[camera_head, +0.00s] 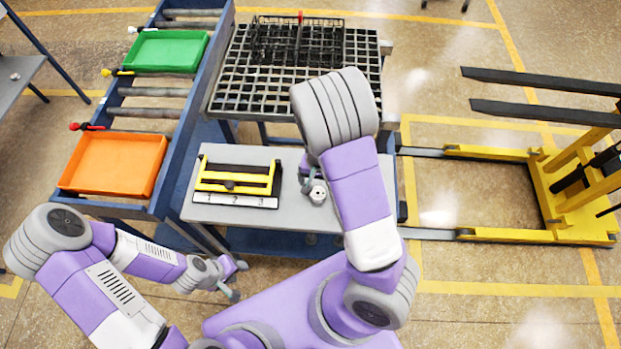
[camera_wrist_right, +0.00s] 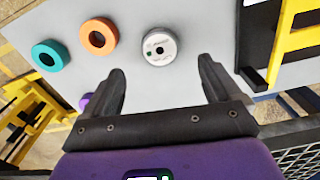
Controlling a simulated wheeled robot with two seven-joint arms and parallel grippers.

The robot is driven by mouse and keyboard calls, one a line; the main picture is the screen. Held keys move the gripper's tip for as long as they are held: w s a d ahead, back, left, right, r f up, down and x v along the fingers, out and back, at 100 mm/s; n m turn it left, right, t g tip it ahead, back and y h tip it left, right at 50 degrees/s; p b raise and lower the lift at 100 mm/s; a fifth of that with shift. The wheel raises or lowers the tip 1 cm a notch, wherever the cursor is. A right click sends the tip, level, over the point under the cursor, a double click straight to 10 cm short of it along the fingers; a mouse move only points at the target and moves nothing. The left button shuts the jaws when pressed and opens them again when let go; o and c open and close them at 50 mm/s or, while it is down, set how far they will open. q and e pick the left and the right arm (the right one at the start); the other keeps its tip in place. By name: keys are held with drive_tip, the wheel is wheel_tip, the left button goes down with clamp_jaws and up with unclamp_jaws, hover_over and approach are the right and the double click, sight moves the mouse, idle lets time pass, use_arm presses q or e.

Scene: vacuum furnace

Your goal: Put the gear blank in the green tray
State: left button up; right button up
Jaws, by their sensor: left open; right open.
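A pale grey round disc with a dark centre hole, which looks like the gear blank (camera_wrist_right: 159,46), lies flat on the grey table. It also shows in the head view (camera_head: 318,194). My right gripper (camera_wrist_right: 161,70) is open and empty, its fingers pointing toward the disc, which sits just beyond and between the tips, not gripped. In the head view, my right gripper (camera_head: 310,182) is mostly hidden by its arm. The green tray (camera_head: 166,51) is at the upper left on the roller conveyor and looks empty. My left gripper (camera_head: 234,278) is open and empty, low in front of the table.
An orange ring (camera_wrist_right: 98,36) and a teal ring (camera_wrist_right: 50,55) lie beside the disc. A yellow-and-black rack (camera_head: 236,181) marked 1 2 3 stands on the table (camera_head: 230,218). An empty orange tray (camera_head: 115,164) is nearer on the conveyor. A grid-topped bench (camera_head: 230,85) stands behind.

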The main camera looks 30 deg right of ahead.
sight(318, 193)
wheel_tip(318, 193, down, 7)
drive_tip(key=shift+f+b, duration=0.1)
drive_tip(key=shift+b, duration=0.85)
drive_tip(key=c, duration=1.6)
drive_tip(key=shift+r, duration=0.2)
